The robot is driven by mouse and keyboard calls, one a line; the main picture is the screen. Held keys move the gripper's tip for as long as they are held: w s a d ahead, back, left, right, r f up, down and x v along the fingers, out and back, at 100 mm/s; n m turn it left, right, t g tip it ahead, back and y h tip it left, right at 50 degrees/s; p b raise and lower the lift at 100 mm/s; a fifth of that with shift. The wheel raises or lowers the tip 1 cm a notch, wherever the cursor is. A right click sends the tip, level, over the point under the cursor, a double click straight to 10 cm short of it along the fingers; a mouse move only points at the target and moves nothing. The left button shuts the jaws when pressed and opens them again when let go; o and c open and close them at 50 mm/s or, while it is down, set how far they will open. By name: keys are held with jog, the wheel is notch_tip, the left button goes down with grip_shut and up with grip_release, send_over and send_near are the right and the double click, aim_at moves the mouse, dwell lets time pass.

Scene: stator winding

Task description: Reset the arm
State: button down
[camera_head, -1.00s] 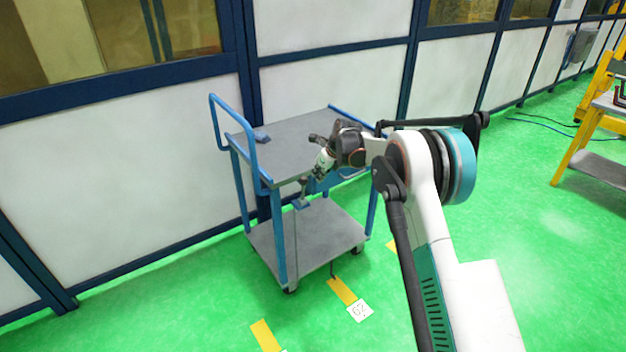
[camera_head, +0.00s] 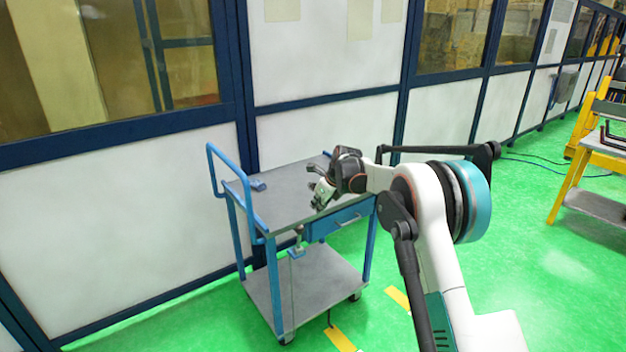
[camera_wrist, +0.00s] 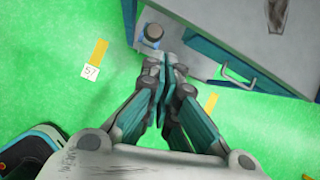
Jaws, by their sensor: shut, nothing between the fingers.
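In the head view my arm reaches from the lower right toward a grey-topped blue cart (camera_head: 290,182). My gripper (camera_head: 318,200) shows small and dark at the front right edge of the cart top, and its fingers are hard to make out there. In the wrist view my gripper (camera_wrist: 172,62) has its teal-sided fingers together with nothing held. Its tips overlap the cart's edge in that view, with green floor below. I cannot tell how high it is above the cart top.
The cart has a blue drawer (camera_head: 340,222), a lower shelf (camera_head: 318,285) and a small blue item (camera_head: 258,184) on top. A round dark knob (camera_wrist: 154,32) is close to my fingertips. A yellow stand (camera_head: 567,185) is at right. A panelled wall runs behind.

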jog(key=s+d+r+n+h, duration=0.1)
jog(key=s+d+r+n, duration=0.25)
jog(key=s+r, duration=0.4)
jog(key=s+d+r+n+t, duration=0.1)
jog(key=s+d+r+n, duration=0.2)
jog(key=s+r+n, duration=0.45)
jog(key=s+d+r+n+h, duration=0.1)
jog(key=s+d+r+n, duration=0.15)
jog(key=s+r, duration=0.55)
jog(key=s+d+f+n, duration=0.2)
jog(key=s+f+n, duration=0.1)
jog(key=s, duration=0.8)
jog(key=s+d+f+n+t+h, duration=0.1)
jog(key=s+n, duration=0.4)
jog(key=s, duration=0.5)
jog(key=s+d+f+n, duration=0.4)
jog(key=s+f+n, duration=0.1)
jog(key=s, duration=0.6)
jog(key=shift+s+f+t+h+b, duration=0.2)
jog(key=shift+s+t+h+b, duration=0.1)
jog(key=shift+s, duration=0.05)
